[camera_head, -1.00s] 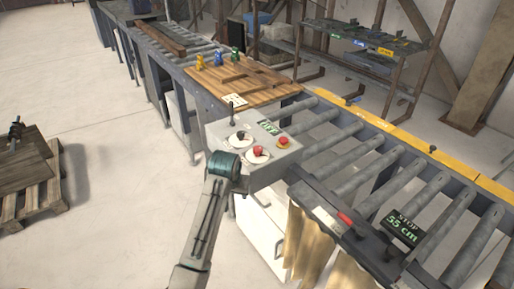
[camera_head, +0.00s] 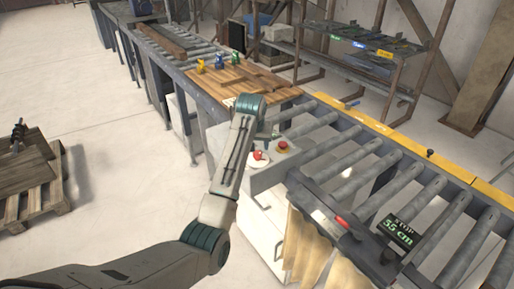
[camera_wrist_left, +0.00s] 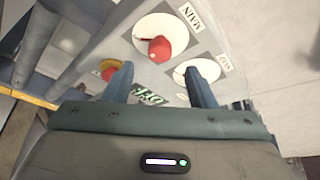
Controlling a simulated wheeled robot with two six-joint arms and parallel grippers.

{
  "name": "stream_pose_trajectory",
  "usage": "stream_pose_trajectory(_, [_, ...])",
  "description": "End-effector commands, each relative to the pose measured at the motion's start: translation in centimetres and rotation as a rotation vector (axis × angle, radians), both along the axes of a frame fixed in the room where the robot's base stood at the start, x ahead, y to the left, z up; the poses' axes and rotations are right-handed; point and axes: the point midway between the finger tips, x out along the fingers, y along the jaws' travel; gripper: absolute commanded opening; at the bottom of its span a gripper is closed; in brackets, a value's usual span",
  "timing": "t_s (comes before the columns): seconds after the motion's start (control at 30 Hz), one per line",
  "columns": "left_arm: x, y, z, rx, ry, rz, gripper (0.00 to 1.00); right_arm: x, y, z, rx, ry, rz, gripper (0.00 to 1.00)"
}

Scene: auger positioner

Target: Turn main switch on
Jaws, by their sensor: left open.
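The main switch is a red knob (camera_wrist_left: 160,48) on a white disc beside the label MAIN in the left wrist view. It also shows in the head view (camera_head: 259,156) on the grey control box (camera_head: 262,180). My left gripper (camera_wrist_left: 159,68) is open above the panel, its fingers pointing toward the MAIN disc, with nothing between them. In the wrist view, a second white disc (camera_wrist_left: 184,70) by another label is partly behind the right finger. A green-lettered display (camera_wrist_left: 148,97) shows between the fingers. My right gripper is not in view.
A red emergency button on yellow (camera_head: 282,147) sits beside the knobs. A roller conveyor (camera_head: 365,175) runs right of the box, with a stop display reading 55 cm (camera_head: 399,231). A wooden board (camera_head: 240,80) lies behind.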

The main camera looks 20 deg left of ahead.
Motion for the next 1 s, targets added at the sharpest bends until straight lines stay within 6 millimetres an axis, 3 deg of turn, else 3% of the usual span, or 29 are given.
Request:
stream_pose_trajectory(0.03, [0.3,0.1,-0.6,0.0,0.004,0.0,0.51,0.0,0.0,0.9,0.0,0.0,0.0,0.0])
stream_pose_trajectory(0.3, [1.8,0.2,-4.3,-0.001,0.002,0.001,0.51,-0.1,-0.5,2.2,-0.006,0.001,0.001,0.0])
stream_pose_trajectory(0.7, [2.1,0.3,-5.2,0.0,-0.001,0.001,0.51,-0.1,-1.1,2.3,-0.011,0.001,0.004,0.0])
stream_pose_trajectory(0.9, [2.1,0.3,-5.2,0.0,-0.001,0.001,0.12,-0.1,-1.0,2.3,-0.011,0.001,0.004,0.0])
stream_pose_trajectory(1.0, [2.1,0.3,-5.2,0.0,-0.001,0.001,0.08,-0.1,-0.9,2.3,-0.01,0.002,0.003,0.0])
